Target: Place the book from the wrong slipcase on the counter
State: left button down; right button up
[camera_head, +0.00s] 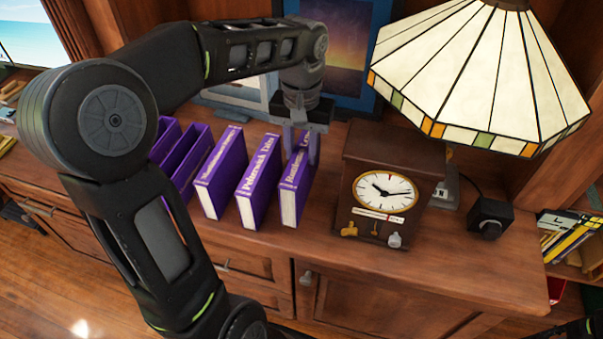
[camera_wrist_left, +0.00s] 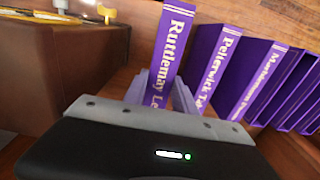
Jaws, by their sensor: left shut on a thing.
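My left gripper (camera_head: 303,150) reaches over the counter (camera_head: 285,243) from behind and is shut on the rightmost purple book (camera_head: 293,195). In the left wrist view this book (camera_wrist_left: 172,45) stands between the fingers, its spine reading "Ruttlemay". The book is upright and appears to rest on the counter, though its lower end is hidden in the wrist view. To its left in the head view stand a "Pellerwick" book (camera_head: 259,182) and another purple book (camera_head: 221,174). Further left are open purple slipcases (camera_head: 190,160), partly hidden by my arm. My right gripper is not visible.
A brown mantel clock (camera_head: 388,190) stands close to the right of the held book. A stained-glass lamp (camera_head: 480,75), a small black box (camera_head: 490,217) and a framed picture (camera_head: 335,50) are around it. The counter's front strip is clear.

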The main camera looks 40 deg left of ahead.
pick_arm(q)
jog(key=shift+f, duration=0.9)
jog(key=shift+f, duration=2)
jog(key=c, duration=1)
grip_release()
notch_tip(320, 180, up, 12)
jog(key=shift+r, duration=0.15)
